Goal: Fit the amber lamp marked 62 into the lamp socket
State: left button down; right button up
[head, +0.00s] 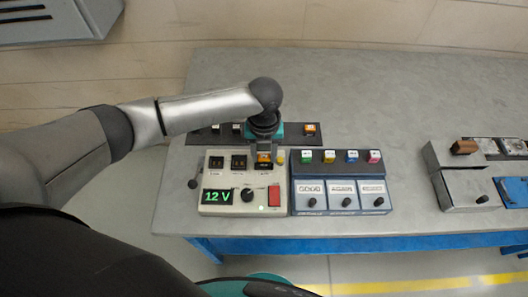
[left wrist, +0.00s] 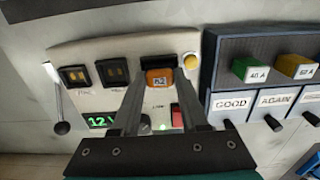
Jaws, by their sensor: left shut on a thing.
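My left gripper (head: 264,154) is shut on an amber lamp (head: 264,159) above the top right of the cream tester panel (head: 228,208). In the left wrist view, the left gripper (left wrist: 160,84) has its two fingers on either side of the amber lamp (left wrist: 160,76), whose small label seems to read 62. A dark socket (left wrist: 158,60) shows just behind the lamp, rightmost of three dark slots in a row. The lamp overlaps its front part, and I cannot tell whether it is seated. My right gripper is not in view.
The tester has a side lever (left wrist: 62,127), a round yellow button (left wrist: 191,61), a red switch (head: 274,195) and a green 12 V display (head: 217,197). Right of it stands a blue-grey box (head: 341,182) with coloured fuses. A dark rack (head: 297,138) lies behind with another amber piece (head: 310,128).

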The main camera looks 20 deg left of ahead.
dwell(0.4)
pick_arm(q)
jog(key=shift+c, duration=1.8)
grip_release()
notch_tip(320, 180, up, 7)
jog(key=p, duration=0.7)
jog(key=shift+p, duration=0.3)
